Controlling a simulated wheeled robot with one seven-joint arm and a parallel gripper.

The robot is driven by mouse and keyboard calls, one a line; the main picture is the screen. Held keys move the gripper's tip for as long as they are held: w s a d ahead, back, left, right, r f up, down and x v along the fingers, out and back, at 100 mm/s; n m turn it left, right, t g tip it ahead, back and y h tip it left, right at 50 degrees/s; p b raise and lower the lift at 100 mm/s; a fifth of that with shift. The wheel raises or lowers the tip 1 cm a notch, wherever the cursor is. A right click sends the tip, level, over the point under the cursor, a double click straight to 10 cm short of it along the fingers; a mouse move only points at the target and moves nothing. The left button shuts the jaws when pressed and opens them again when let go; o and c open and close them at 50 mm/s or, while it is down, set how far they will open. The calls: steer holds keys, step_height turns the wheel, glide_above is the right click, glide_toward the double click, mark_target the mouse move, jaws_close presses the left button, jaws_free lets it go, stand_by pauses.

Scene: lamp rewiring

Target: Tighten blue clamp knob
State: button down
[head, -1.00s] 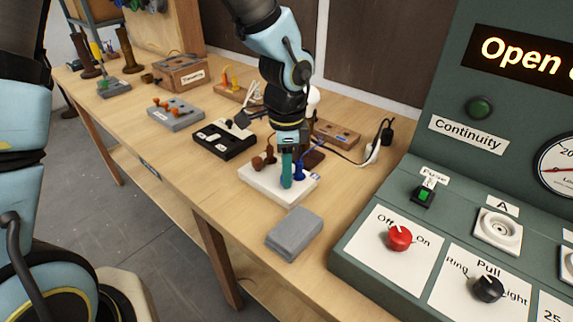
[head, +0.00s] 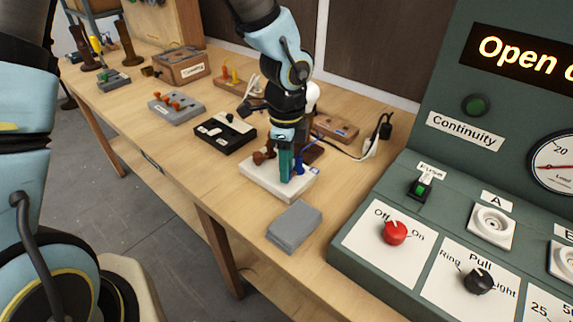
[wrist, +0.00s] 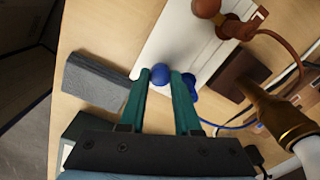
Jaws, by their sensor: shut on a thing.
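The blue clamp knob (wrist: 160,74) shows as a round ball between the teal fingertips in the wrist view. My gripper (wrist: 160,80) is shut on it from above; it also shows in the head view (head: 286,172). The white clamp base (head: 262,186) lies on the bench beneath; its pale top also shows in the wrist view (wrist: 180,40). Another blue part (head: 299,165) stands just right of the fingers. A brown knob (wrist: 207,8) sits farther along the base. In the head view the fingers mostly hide the held knob.
A grey block (head: 294,227) lies in front of the base. A black tray (head: 225,138) and a grey board with red-brown pegs (head: 176,107) stand to the left. A blue wire (wrist: 240,124) and a brown cable (wrist: 288,48) run close by. The test panel (head: 450,150) rises at the right.

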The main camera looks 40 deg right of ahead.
steer(key=c, duration=0.6)
jaws_free()
steer(key=shift+r, duration=0.1)
step_height(320, 180, up, 11)
steer(key=b, duration=0.1)
steer(key=shift+f, duration=0.2)
steer(key=shift+w, duration=0.1)
steer(key=w+a+f+n, duration=0.1)
steer(key=w+a+n, duration=0.55)
steer(key=a, duration=0.25)
steer(key=w+a+n, duration=0.5)
steer(key=a+n, duration=0.2)
steer(key=a, duration=0.2)
steer(key=w+a+n+t, duration=0.1)
steer(key=a+n, duration=1.2)
steer(key=a, duration=0.4)
steer(key=shift+w+a+f+t, duration=0.15)
steer(key=shift+a+f+t, duration=0.1)
steer(key=shift+f+t, duration=0.1)
